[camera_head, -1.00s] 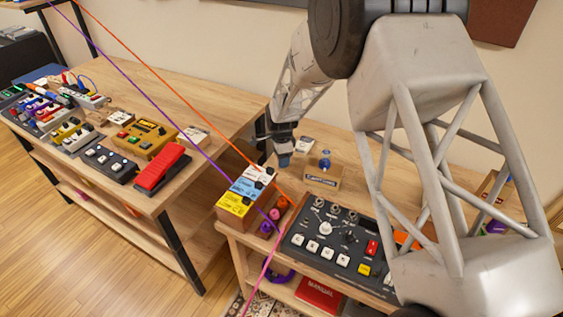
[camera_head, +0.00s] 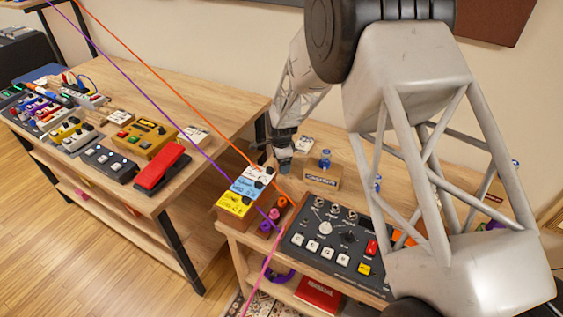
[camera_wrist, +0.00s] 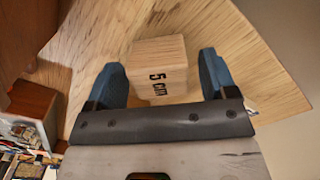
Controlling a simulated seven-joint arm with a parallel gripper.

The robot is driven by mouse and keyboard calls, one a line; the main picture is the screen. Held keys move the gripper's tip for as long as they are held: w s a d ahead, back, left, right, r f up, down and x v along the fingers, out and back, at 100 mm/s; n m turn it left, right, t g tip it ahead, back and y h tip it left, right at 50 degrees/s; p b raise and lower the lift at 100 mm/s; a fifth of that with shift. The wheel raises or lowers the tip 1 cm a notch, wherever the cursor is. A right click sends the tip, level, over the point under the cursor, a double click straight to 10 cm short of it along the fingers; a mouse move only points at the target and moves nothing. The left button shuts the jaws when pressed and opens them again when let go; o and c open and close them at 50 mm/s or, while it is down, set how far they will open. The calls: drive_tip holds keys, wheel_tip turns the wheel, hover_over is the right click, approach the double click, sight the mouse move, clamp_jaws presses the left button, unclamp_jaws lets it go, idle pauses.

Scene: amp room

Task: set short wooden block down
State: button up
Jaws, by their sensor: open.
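The short wooden block (camera_wrist: 160,68), pale and marked "5 cm", shows in the wrist view between the two blue fingers of my gripper (camera_wrist: 161,78). The fingers are open, with a narrow gap at the block's sides. The block appears to rest on a wooden surface (camera_wrist: 225,40), though its underside is hidden. In the head view my gripper (camera_head: 284,165) is low over the back of the right table (camera_head: 345,205), behind the multicoloured pedal box. I cannot make out the block there.
A labelled wooden box (camera_head: 321,178) stands just right of my gripper, with a blue knob-like piece (camera_head: 325,159) behind it. The multicoloured pedal box (camera_head: 245,193) and a large black pedalboard (camera_head: 326,238) stand nearer the front. Purple and orange cables (camera_head: 172,98) cross the view.

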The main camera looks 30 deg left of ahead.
drive_tip(key=shift+r, duration=0.1)
wheel_tip(320, 180, up, 12)
idle(0.9)
idle(0.3)
drive_tip(key=shift+d+r, duration=0.1)
idle(0.4)
